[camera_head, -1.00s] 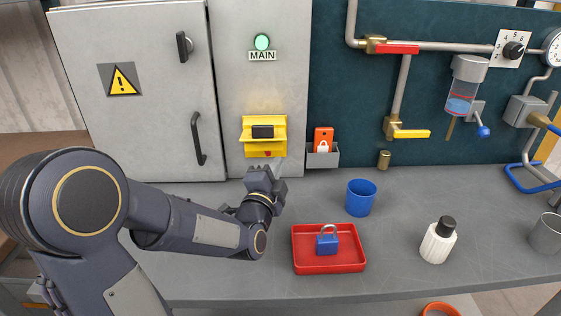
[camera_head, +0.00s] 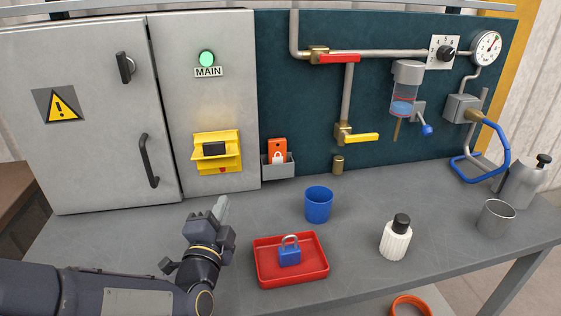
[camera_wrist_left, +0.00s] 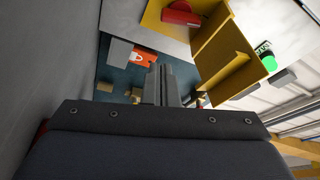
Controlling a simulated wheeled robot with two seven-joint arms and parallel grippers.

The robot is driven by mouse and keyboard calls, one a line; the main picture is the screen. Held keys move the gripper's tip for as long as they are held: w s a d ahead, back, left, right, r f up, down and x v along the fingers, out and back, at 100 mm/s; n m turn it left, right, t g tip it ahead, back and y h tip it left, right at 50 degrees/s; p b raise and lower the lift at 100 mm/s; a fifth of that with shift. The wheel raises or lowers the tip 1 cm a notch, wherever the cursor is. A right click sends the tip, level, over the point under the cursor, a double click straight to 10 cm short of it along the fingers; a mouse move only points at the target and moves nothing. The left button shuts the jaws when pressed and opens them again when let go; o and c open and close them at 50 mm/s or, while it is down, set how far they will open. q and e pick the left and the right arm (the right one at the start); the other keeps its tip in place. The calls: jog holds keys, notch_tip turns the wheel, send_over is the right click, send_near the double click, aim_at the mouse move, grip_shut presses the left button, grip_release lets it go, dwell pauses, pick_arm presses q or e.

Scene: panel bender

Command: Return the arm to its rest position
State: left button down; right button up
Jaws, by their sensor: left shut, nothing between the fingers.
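My left gripper (camera_head: 221,208) is shut and empty. In the head view it points up and away above the grey bench, left of the red tray and in front of the grey cabinet. In the left wrist view its fingers (camera_wrist_left: 161,84) are together, with the yellow switch housing (camera_wrist_left: 222,50) beyond them to the upper right. My right gripper is in neither view.
A red tray (camera_head: 262,272) holding a blue padlock (camera_head: 289,256) lies just right of the gripper. A blue cup (camera_head: 318,205), white bottle (camera_head: 395,241) and metal cup (camera_head: 495,218) stand farther right. The grey cabinet (camera_head: 100,110) is behind. Bench left of the arm is clear.

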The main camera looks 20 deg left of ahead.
pick_arm(q)
jog(key=d+n+g+h+p, duration=0.1)
jog(key=s+n+g+h+p, duration=0.1)
jog(key=d+n+g+h+p, duration=0.1)
jog(key=n+h, duration=0.1)
jog(key=shift+s+d+r, duration=0.1)
jog(key=shift+s+d, duration=0.15)
jog(key=shift+d, duration=0.1)
jog(key=s+d+n+g+h, duration=0.1)
jog(key=s+d+n+g+p, duration=0.1)
jog(key=s+n+g+h+p, duration=0.1)
jog(key=s, duration=0.1)
jog(key=shift+s+d+g+h, duration=0.1)
jog(key=shift+d+g+h, duration=0.2)
jog(key=shift+d, duration=0.1)
jog(key=s+d+n+g+h+p, duration=0.1)
jog(key=s+d+n+g+p, duration=0.2)
jog(key=s, duration=1)
jog(key=f+n+g, duration=0.1)
jog(key=n+g, duration=0.2)
jog(key=shift+n+g+h, duration=0.3)
jog(key=shift+g, duration=0.1)
